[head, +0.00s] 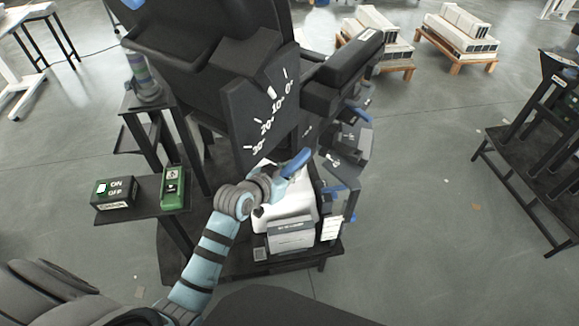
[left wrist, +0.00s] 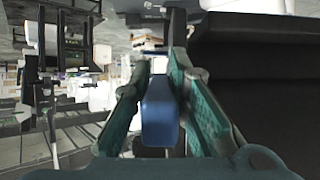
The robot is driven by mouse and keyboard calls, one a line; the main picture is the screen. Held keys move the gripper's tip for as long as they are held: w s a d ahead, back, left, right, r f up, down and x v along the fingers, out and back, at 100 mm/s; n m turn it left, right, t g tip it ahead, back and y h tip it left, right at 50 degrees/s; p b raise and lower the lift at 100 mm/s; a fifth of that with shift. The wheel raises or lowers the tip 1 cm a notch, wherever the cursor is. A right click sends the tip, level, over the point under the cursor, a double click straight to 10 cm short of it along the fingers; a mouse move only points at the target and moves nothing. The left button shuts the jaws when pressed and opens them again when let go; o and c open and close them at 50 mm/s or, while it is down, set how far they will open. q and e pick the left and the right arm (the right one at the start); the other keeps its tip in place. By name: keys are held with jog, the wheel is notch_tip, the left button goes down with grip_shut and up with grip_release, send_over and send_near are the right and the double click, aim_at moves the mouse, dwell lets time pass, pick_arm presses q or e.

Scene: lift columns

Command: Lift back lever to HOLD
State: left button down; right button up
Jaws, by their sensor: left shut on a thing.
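A blue lever (head: 297,163) stands out below a black tilt scale panel (head: 262,112) marked from 0 to 30. My left gripper (head: 284,177) is at this lever, beside the white machine body. In the left wrist view the blue lever (left wrist: 160,115) lies between the two green-padded fingers of my left gripper (left wrist: 161,90), which are shut on it. The lever's pivot is hidden, and I cannot read a HOLD label. My right gripper is not in view.
A black ON/OFF box (head: 114,193) and a green device (head: 173,190) sit on a side shelf at left. A thick black arm (head: 345,68) juts out at upper right. Pallets with white units (head: 376,37) stand behind. The floor at right is largely clear.

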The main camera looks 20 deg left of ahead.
pick_arm(q)
jog(key=c, duration=1.5)
grip_release()
jog(key=v, duration=0.3)
jog(key=shift+s+f, duration=0.1)
jog(key=shift+s, duration=0.3)
jog(key=s, duration=0.3)
jog(key=s+a, duration=0.1)
jog(key=s, duration=0.3)
jog(key=s+a, duration=0.1)
jog(key=s, duration=0.3)
jog(key=shift+a, duration=0.25)
